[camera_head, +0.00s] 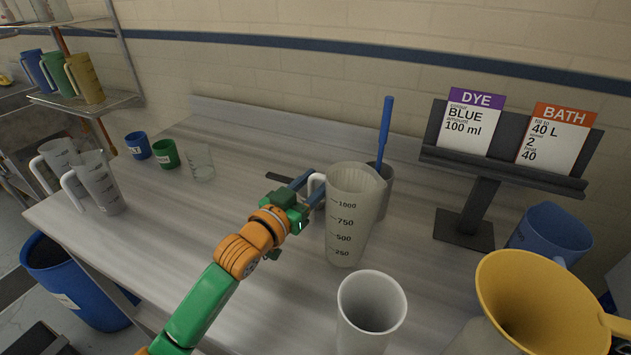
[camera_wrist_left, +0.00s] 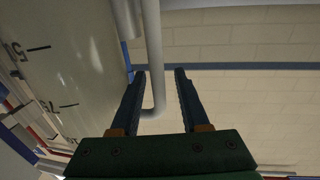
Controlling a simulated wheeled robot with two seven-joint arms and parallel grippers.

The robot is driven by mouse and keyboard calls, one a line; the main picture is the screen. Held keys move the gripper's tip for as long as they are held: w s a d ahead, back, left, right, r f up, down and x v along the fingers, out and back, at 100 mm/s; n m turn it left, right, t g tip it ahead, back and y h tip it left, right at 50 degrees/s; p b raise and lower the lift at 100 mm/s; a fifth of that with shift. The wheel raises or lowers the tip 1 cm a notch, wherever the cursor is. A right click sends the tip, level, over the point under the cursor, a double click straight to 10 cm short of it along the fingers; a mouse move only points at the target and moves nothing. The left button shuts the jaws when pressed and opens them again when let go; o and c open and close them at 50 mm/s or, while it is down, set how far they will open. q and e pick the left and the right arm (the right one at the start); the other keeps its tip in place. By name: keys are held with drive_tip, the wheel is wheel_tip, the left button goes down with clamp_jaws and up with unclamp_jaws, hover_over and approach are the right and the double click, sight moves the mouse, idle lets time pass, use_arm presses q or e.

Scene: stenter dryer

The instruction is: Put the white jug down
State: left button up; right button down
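The white jug (camera_head: 352,225), translucent with dark volume marks, appears to stand upright on the grey bench; its base seems to meet the surface. Its handle points left in the head view. My left gripper (camera_head: 312,186) is at that handle. In the left wrist view, the handle (camera_wrist_left: 154,60) runs between the two fingers of my left gripper (camera_wrist_left: 160,75). The fingers are apart, with a visible gap on the right side of the handle. The jug wall (camera_wrist_left: 75,60) fills the left of that view. My right gripper is not in view.
A grey beaker with a blue rod (camera_head: 386,135) stands close behind the jug. A white container (camera_head: 370,310) stands in front, with a yellow funnel (camera_head: 540,305) and a blue jug (camera_head: 550,232) to the right. A sign stand (camera_head: 468,229) is behind. The bench's left-middle is mostly clear.

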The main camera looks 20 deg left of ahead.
use_arm(q)
drive_tip(key=s, duration=0.2)
drive_tip(key=s+a+b, duration=0.1)
drive_tip(key=s, duration=0.5)
drive_tip(key=shift+a+f+b, duration=0.2)
drive_tip(key=shift+a+b, duration=0.1)
drive_tip(key=shift+b, duration=0.05)
drive_tip(key=s, duration=0.1)
drive_tip(key=s+p, duration=0.2)
drive_tip(key=shift+s+a+r, duration=0.25)
drive_tip(key=shift+s+a, duration=0.1)
drive_tip(key=shift+s, duration=0.05)
